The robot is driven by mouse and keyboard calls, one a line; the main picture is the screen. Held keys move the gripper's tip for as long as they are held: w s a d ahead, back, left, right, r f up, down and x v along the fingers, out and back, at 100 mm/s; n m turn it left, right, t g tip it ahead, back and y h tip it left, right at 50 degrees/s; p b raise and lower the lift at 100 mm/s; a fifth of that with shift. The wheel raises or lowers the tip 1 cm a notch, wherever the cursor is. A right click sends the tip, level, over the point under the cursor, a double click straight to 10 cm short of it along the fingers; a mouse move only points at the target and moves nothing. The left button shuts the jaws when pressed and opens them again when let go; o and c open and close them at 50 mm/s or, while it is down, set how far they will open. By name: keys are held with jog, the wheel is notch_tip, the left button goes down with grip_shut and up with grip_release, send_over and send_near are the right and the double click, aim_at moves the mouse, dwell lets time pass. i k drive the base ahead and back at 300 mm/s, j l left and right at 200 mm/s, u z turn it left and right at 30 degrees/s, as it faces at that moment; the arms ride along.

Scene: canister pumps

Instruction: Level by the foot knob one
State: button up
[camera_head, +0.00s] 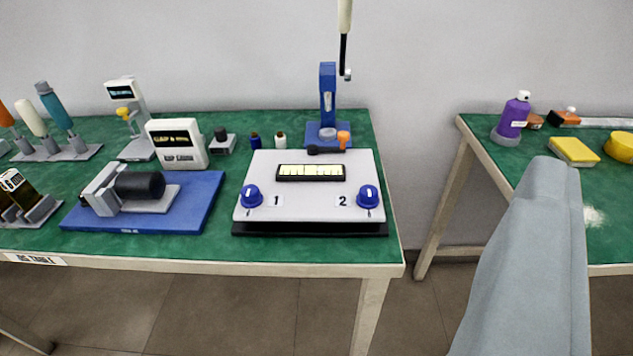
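A white levelling plate (310,205) on a black base stands at the right end of the green table. Its left front corner has a blue foot knob (251,196) beside the label 1. Its right front corner has another blue knob (368,197) beside the label 2. A level window (311,172) with a yellowish face and dark marks sits at the plate's back middle; its bubble is too small to read. My gripper's fingers do not show. A grey part of my arm rises at the lower right, apart from the plate.
A blue press (328,100) with a raised lever stands behind the plate. A blue board (205,195) with a grey and black device lies to the left. A second green table at right holds a purple bottle (514,115) and a yellow sponge (573,151). A floor gap separates the tables.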

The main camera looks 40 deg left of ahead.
aim_at(251, 196)
jog(key=u, duration=1.1)
jog(key=z, duration=0.25)
jog(key=k+u, duration=0.1)
jog(key=u, duration=0.2)
